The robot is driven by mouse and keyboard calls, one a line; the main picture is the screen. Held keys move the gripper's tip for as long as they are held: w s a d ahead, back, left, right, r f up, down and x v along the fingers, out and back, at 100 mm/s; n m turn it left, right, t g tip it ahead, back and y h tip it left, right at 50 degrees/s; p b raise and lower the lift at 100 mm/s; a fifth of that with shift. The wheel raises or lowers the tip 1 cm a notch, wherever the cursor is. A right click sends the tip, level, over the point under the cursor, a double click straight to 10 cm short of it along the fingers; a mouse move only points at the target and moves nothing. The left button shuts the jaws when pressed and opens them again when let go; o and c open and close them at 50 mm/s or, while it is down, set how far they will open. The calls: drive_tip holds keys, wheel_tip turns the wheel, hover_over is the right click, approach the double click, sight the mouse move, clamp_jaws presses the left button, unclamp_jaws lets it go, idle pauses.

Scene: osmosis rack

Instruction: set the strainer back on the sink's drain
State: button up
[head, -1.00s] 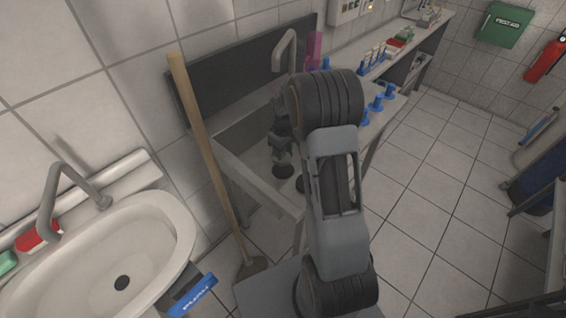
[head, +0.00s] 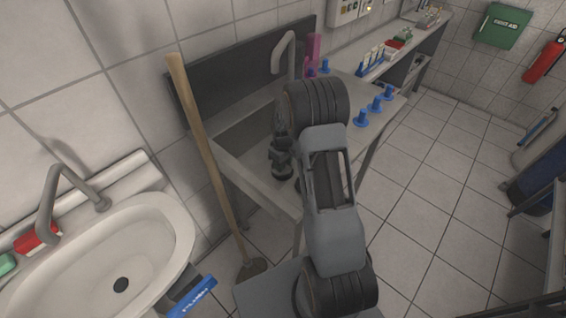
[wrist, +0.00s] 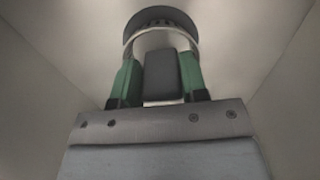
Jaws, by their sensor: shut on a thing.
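My gripper (wrist: 161,64) shows two green fingers in the wrist view, shut on the grey upright part of the strainer (wrist: 162,76). A pale curved rim with dark notches arches just beyond the fingertips, and a dark round shape lies behind it. I cannot tell whether that dark shape is the strainer's underside or the drain opening. In the head view my gripper (head: 283,165) is low inside the sink basin (head: 243,137). The arm and gripper hide the drain and most of the strainer there, so contact with the drain cannot be told.
Pale basin walls surround my gripper in the wrist view. A grey faucet (head: 288,48) rises behind the basin. Blue pegs (head: 375,103) stand on the counter to the right. A wooden-handled broom (head: 205,150) leans at the left, near a white washbasin (head: 110,265).

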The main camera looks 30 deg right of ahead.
drive_tip(key=shift+f, duration=0.25)
drive_tip(key=o, duration=0.9)
drive_tip(key=shift+r, duration=0.1)
drive_tip(key=shift+o, duration=0.2)
wheel_tip(320, 180, up, 12)
drive_tip(key=s+a+r+m+t, duration=0.2)
drive_tip(key=s+a+r, duration=0.4)
drive_tip(key=s+r, duration=0.3)
drive_tip(key=s+a+r+m+t, duration=0.1)
drive_tip(key=s+a, duration=0.3)
drive_tip(key=s, duration=0.7)
drive_tip(key=shift+s+a+r+m, duration=0.15)
drive_tip(key=shift+s+a+m, duration=0.2)
drive_tip(key=shift+m, duration=0.35)
